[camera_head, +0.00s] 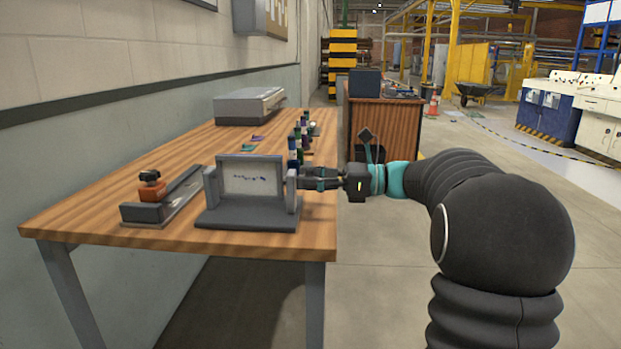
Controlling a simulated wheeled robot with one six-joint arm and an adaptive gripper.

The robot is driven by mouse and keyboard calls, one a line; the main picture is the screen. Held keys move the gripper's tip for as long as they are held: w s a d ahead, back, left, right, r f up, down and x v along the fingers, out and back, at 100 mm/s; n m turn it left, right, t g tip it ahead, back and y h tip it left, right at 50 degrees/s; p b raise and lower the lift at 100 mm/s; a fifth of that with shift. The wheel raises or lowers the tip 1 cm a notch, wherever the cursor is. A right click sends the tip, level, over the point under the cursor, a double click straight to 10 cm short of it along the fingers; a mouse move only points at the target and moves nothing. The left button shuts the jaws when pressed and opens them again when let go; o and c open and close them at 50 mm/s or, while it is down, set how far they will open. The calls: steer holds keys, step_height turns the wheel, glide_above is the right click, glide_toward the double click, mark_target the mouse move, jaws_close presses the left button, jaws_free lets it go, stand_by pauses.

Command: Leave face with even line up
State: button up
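A grey stand (245,218) with two upright posts is on the wooden table near its front edge. Between the posts is a framed panel (235,192), standing nearly upright and leaning back slightly. The pale face turned to me bears a broken, uneven row of small dark blue marks. Its other face is hidden. My gripper (306,184) reaches in from the right, with its fingers pointing left at the stand's right post. The fingertips are at or very close to that post. Whether they touch or grip anything there is too small to tell.
A grey rail fixture (165,200) with an orange-and-black knob (151,187) is left of the stand. Several small bottles (294,150) stand in a row behind my gripper. A grey box-shaped machine (247,105) is farther back. A wall borders the table's left side.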

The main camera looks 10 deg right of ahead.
steer(key=c, duration=0.5)
steer(key=shift+c, duration=0.2)
steer(key=shift+n, duration=0.3)
steer(key=n+b, duration=0.1)
steer(key=n, duration=0.2)
steer(key=shift+s+f, duration=0.1)
steer(key=n+b, duration=0.2)
steer(key=n, duration=0.2)
steer(key=shift+f, duration=0.1)
steer(key=n+b, duration=0.4)
steer(key=n, duration=0.1)
steer(key=shift+s+f+n, duration=0.1)
steer(key=shift+f+n, duration=0.05)
steer(key=shift+n, duration=0.15)
steer(key=shift+n+b, duration=2.05)
steer(key=shift+n, duration=0.25)
